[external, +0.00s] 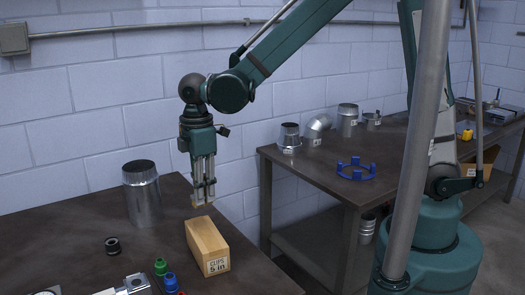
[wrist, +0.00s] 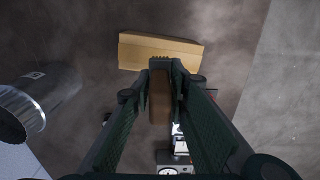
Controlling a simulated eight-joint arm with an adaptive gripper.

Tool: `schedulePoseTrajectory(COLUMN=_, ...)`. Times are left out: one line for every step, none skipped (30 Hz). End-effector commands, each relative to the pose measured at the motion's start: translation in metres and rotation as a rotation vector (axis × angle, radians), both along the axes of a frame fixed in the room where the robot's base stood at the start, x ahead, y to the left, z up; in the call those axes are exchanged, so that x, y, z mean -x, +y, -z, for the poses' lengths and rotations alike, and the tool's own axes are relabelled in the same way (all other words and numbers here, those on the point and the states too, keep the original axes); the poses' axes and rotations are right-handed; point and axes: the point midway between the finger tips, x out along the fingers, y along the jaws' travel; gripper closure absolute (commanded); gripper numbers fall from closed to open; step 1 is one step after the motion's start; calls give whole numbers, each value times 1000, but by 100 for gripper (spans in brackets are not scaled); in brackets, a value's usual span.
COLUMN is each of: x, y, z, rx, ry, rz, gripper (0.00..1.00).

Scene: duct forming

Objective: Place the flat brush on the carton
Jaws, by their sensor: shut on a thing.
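The carton (external: 205,240) is a long tan box with a "CLIPS 5 in" label on its end, lying on the near dark table. In the wrist view the carton (wrist: 160,52) lies crosswise just beyond my fingertips. My gripper (external: 203,200) points down above the carton's far end. In the wrist view my gripper (wrist: 162,85) is shut on a brown, narrow thing that looks like the flat brush (wrist: 160,103). The brush's lower end is mostly hidden by the fingers, and only a small tan bit shows below them in the external view.
A metal duct cylinder (external: 142,195) stands left of the carton. A black ring (external: 112,245), a green cap (external: 160,267) and a blue cap (external: 170,281) are near the front.

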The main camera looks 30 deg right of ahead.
Motion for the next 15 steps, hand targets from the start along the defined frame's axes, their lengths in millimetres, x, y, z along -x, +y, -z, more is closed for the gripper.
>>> schedulePoseTrajectory(x=0, y=0, z=0, rx=0, ry=0, rz=0, gripper=95)
schedulePoseTrajectory(x=0, y=0, z=0, rx=0, ry=0, rz=0, gripper=95)
schedulePoseTrajectory(x=0, y=0, z=0, rx=0, ry=0, rz=0, gripper=95)
schedulePoseTrajectory(x=0, y=0, z=0, rx=0, ry=0, rz=0, gripper=95)
schedulePoseTrajectory(x=0, y=0, z=1, rx=0, ry=0, rz=0, gripper=95)
schedulePoseTrajectory(x=0, y=0, z=2, rx=0, ry=0, rz=0, gripper=95)
schedulePoseTrajectory(x=0, y=0, z=4, rx=0, ry=0, rz=0, gripper=95)
schedulePoseTrajectory(x=0, y=0, z=5, rx=0, ry=0, rz=0, gripper=95)
schedulePoseTrajectory(x=0, y=1, z=8, rx=0, ry=0, rz=0, gripper=95)
schedulePoseTrajectory(x=-1, y=1, z=11, rx=0, ry=0, rz=0, gripper=95)
schedulePoseTrajectory(x=-1, y=1, z=14, rx=0, ry=0, rz=0, gripper=95)
schedulePoseTrajectory(x=-1, y=1, z=18, rx=0, ry=0, rz=0, gripper=95)
schedulePoseTrajectory(x=0, y=1, z=22, rx=0, ry=0, rz=0, gripper=95)
schedulePoseTrajectory(x=0, y=0, z=26, rx=0, ry=0, rz=0, gripper=95)
schedulePoseTrajectory(x=0, y=1, z=31, rx=0, ry=0, rz=0, gripper=95)
